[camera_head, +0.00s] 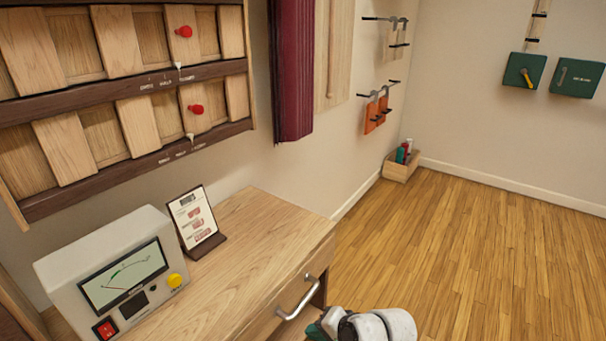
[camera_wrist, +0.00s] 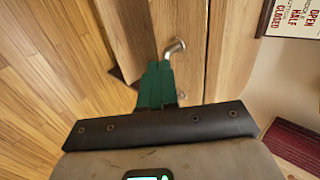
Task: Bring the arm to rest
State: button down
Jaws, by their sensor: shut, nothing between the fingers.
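My gripper (camera_wrist: 156,82) shows in the wrist view with its green fingers together and nothing between them. Its fingertips point toward the wooden cabinet, beside a metal drawer handle (camera_wrist: 175,48); I cannot tell whether they touch it. In the head view my white wrist and part of a green finger show at the bottom edge, just right of the cabinet (camera_head: 250,245) and below its handle (camera_head: 297,302). The rest of the arm is out of the picture.
On the cabinet top stand a grey meter box (camera_head: 105,265) and a card on a stand (camera_head: 195,220). A wooden crate (camera_head: 401,166) with bottles sits by the wall. Green boxes (camera_head: 524,71) hang on the far wall. The wooden floor (camera_head: 470,240) at right is clear.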

jog(key=s+d+f+n+g+h, duration=0.25)
jog(key=s+d+f+h, duration=0.2)
jog(key=s+d, duration=1)
jog(key=s+d+r+n+g+h, duration=0.1)
jog(key=s+d, duration=0.3)
jog(key=s, duration=0.6)
jog(key=s+d+n+g+h, duration=0.1)
jog(key=s+d, duration=0.4)
jog(key=s, duration=0.6)
jog(key=shift+d+r+n+h, duration=0.25)
jog(key=shift+r+n+h, duration=0.25)
jog(key=shift+n, duration=0.55)
jog(key=shift+s+f, duration=0.1)
